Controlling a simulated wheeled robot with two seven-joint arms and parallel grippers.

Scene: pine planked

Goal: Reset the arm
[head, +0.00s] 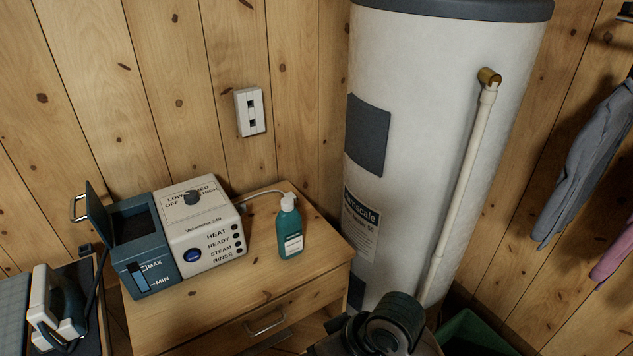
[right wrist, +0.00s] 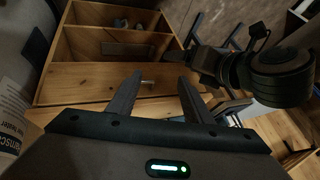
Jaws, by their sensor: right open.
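My right gripper (right wrist: 160,80) shows in the right wrist view with its two dark fingers spread apart and nothing between them. Beyond the fingers is a wooden cabinet (right wrist: 95,78), with a small metal handle on its front. In the head view the fingers of the right gripper are not visible; only a dark rounded part of my arm shows at the bottom, right of the middle. My left gripper is not in view.
The wooden cabinet (head: 190,318) holds a steam unit (head: 205,240) with a raised tank lid and a teal pump bottle (head: 289,228). A white water heater (head: 430,130) with a pipe stands behind. An iron (head: 55,310) is at left, a green bin (head: 475,335) at lower right.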

